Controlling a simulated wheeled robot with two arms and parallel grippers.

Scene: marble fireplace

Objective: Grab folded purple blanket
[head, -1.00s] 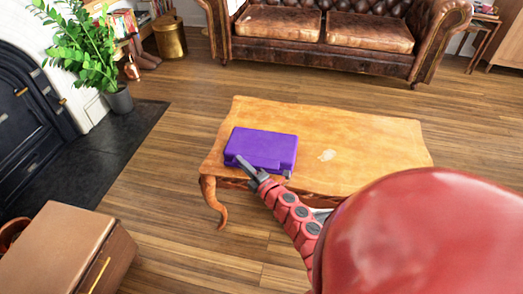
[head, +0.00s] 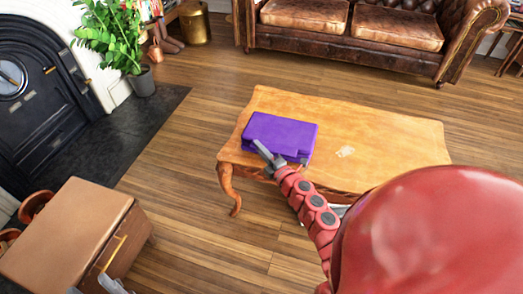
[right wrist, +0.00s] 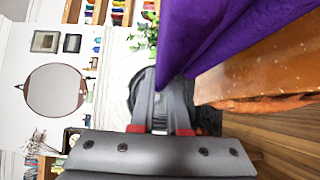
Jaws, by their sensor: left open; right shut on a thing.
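The folded purple blanket (head: 281,134) lies flat near the left end of the wooden coffee table (head: 395,150). My right gripper (head: 268,157) is at the blanket's near edge and is shut on it. In the right wrist view the purple cloth (right wrist: 205,35) hangs at the fingertips of my right gripper (right wrist: 163,90), beside the table edge. The exact grip is partly hidden by the fingers. Part of my left gripper (head: 112,286) shows at the bottom left, in front of the wooden cabinet, open and away from the blanket.
A wooden cabinet (head: 70,235) stands at the lower left. A black fireplace (head: 35,90) and a potted plant (head: 143,80) are at the left. A brown leather sofa (head: 350,50) is behind the table. Wood floor is clear between table and hearth.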

